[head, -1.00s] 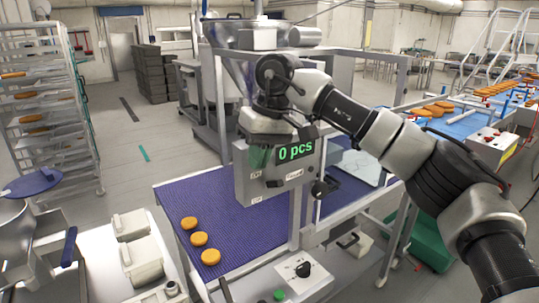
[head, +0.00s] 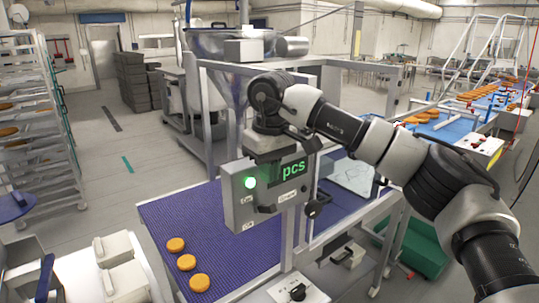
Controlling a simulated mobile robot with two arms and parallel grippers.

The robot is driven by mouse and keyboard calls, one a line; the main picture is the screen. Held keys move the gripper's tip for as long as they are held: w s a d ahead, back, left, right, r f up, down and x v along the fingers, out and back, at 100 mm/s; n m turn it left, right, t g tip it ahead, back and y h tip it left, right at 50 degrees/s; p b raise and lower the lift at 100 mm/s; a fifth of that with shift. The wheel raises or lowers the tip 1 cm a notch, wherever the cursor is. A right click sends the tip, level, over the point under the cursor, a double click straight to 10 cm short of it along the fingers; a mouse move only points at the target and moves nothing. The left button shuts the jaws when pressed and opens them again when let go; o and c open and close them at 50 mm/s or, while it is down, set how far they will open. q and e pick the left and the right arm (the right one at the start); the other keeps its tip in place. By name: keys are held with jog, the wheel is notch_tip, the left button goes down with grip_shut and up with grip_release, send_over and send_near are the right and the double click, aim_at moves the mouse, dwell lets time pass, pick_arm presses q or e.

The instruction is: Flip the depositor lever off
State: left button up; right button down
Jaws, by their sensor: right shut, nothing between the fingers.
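The depositor's grey control box (head: 236,209) hangs over the purple conveyor, with a display (head: 293,169) reading "pcs" in green; its left part is hidden by my right gripper. A round green lamp (head: 249,183) glows on the box's face. A small dark piece shows low on the face between pale labels; I cannot tell whether it is the lever or a fingertip. My right gripper (head: 264,158) points down at the top front of the box, shut and empty; its fingertips are hard to make out, and contact is unclear. My left gripper is not in view.
The purple belt (head: 185,215) carries several round orange pieces (head: 186,262) at its front left. A dark knob (head: 313,208) sits right of the box. Frame posts (head: 292,236) stand close around it. A lower panel with a black knob (head: 297,292) is in front.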

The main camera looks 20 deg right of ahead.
aim_at(268, 205)
notch_tip(268, 205, down, 4)
jog(key=shift+r+p, duration=0.15)
jog(key=shift+p, duration=0.5)
jog(key=shift+f, duration=0.65)
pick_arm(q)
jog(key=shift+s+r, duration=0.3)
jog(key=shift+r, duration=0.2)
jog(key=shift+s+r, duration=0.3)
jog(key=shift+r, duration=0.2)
